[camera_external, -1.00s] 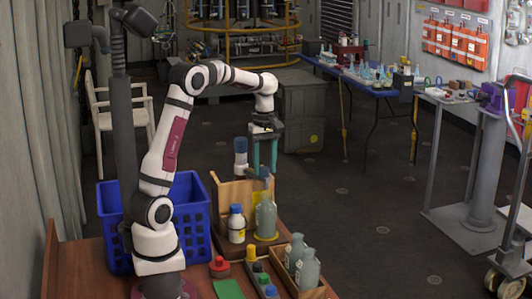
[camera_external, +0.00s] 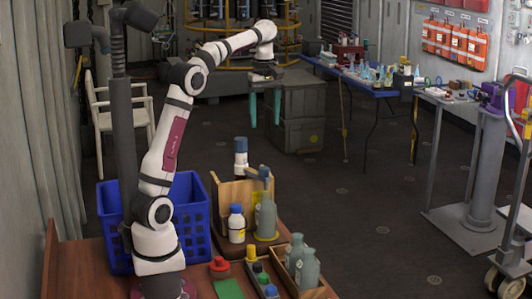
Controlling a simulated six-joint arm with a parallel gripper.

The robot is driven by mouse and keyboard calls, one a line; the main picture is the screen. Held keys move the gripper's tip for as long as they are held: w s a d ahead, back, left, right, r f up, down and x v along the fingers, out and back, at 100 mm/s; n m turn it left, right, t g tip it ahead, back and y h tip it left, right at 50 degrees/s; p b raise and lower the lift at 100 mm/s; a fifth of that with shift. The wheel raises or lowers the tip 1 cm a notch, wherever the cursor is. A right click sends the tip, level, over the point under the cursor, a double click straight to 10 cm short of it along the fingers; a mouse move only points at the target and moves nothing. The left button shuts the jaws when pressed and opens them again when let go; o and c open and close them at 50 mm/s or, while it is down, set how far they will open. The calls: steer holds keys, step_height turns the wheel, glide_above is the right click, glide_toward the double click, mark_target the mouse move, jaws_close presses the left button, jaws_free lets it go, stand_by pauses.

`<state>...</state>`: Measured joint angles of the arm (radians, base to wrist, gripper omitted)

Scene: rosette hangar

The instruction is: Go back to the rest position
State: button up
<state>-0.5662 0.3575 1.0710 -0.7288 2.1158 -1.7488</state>
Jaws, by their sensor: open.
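My gripper (camera_external: 265,108) hangs from the raised arm, fingers pointing down. Its two teal fingers are apart with nothing between them. It is in the air, well above the wooden table (camera_external: 90,262) and the bottles. Below it, a grey bottle with a blue-grey spray or pump top (camera_external: 265,217) stands on a yellow disc in a wooden holder (camera_external: 222,242). A white bottle with a blue cap (camera_external: 236,224) stands beside it on the left.
A blue crate (camera_external: 192,205) stands behind my base. A wooden box (camera_external: 313,292) with two grey bottles (camera_external: 307,268) is at the front right, near a red knob (camera_external: 219,265) and a green pad (camera_external: 228,289). The air around my gripper is clear.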

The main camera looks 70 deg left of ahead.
steer(key=shift+r, duration=0.75)
steer(key=s+d+f+m, duration=0.3)
steer(key=s+d+m, duration=0.2)
steer(key=d+m, duration=0.15)
steer(key=s+d+f+m, duration=0.4)
steer(key=s+d+m, duration=0.15)
steer(key=d, duration=0.25)
steer(key=s+d+f+m+y, duration=0.1)
steer(key=s+d+f+m, duration=0.3)
steer(key=s+f+m, duration=0.6)
steer(key=shift+s+m+y, duration=0.4)
steer(key=shift+s+m, duration=0.1)
steer(key=shift+m, duration=0.4)
